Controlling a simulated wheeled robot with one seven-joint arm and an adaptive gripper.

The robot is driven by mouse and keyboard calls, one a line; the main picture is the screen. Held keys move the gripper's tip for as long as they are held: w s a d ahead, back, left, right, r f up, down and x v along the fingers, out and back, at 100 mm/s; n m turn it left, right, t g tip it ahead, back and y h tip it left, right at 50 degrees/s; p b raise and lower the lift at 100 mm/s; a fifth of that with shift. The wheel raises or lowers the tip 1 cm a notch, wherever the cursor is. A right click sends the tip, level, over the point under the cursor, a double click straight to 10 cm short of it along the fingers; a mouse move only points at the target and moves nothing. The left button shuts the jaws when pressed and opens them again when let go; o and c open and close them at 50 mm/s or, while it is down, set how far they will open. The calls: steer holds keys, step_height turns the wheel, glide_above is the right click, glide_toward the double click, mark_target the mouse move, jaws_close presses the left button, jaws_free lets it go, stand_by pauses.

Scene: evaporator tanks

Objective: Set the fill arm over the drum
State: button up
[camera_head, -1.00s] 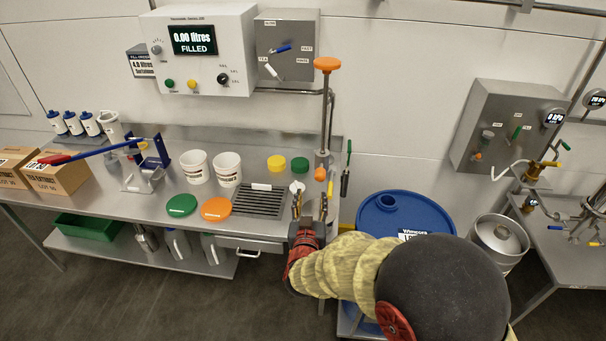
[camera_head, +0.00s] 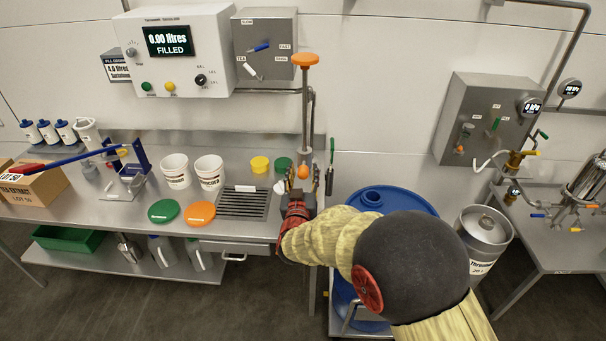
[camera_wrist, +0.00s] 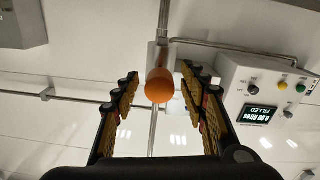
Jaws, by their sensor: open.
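The fill arm is a steel upright with an orange cap (camera_head: 305,59) on top and an orange knob (camera_head: 303,171) low down, by the bench's right end. The blue drum (camera_head: 415,203) stands on the floor right of the bench, partly hidden by my arm. Its open bung hole (camera_head: 372,198) faces up. My gripper (camera_head: 298,187) is just in front of the orange knob. In the wrist view the gripper (camera_wrist: 158,82) is open, with the orange knob (camera_wrist: 160,86) showing between its fingers. I cannot tell whether they touch it.
A filler box (camera_head: 180,50) reads 0.00 litres. The bench holds a drip grate (camera_head: 243,204), white tubs (camera_head: 209,170), and green and orange lids (camera_head: 200,213). A green-handled tool (camera_head: 330,170) hangs right of the upright. A steel keg (camera_head: 484,232) stands right of the drum.

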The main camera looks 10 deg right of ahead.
jaws_close()
stand_by(0.5)
stand_by(0.4)
